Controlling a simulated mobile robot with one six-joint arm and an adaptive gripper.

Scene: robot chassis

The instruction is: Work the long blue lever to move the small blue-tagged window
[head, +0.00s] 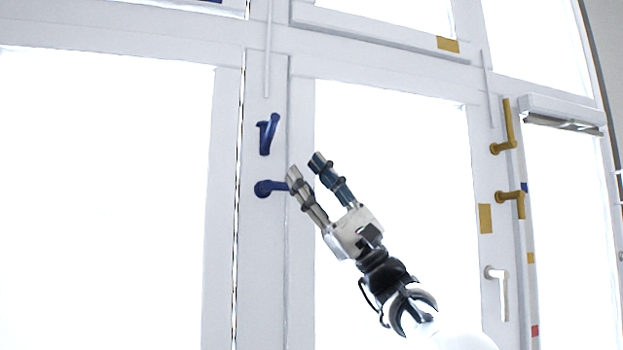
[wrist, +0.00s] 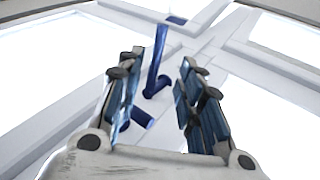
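In the wrist view the lever (wrist: 156,62) shows between my fingers, beyond the tips. A blue tag (head: 212,0) is cut off at the top edge, on the upper-left window (head: 120,5); a blue tag (wrist: 176,20) also shows in the wrist view. My gripper (head: 305,166) is open and empty, right of and slightly below the lever in the head view. I see no contact with the lever.
A shorter blue handle (head: 272,188) sits below the lever, its end partly behind my left finger; it also shows in the wrist view (wrist: 137,118). Yellow handles (head: 508,125) and a white handle (head: 500,285) are on the right post. A thin rod (head: 267,50) runs up above the lever.

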